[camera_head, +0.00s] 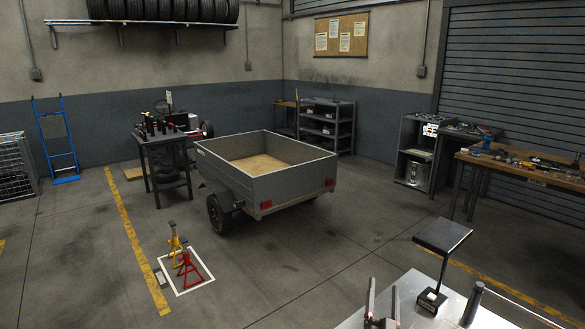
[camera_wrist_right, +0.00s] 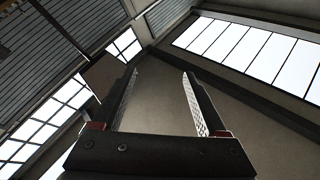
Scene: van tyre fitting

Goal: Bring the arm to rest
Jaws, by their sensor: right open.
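My right gripper (camera_head: 381,302) shows at the bottom of the head view, its two fingers pointing up and apart. In the right wrist view the right gripper (camera_wrist_right: 160,95) is open, with nothing between its fingers. Behind the fingers that view shows only walls, windows and the roof. My left gripper does not show in either view.
A light bench top (camera_head: 405,290) with a black stand (camera_head: 441,238) on it is close to the right gripper. Farther off are a grey trailer (camera_head: 285,188), red (camera_head: 187,272) and yellow jack stands (camera_head: 174,240), and a cluttered workbench (camera_head: 520,172).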

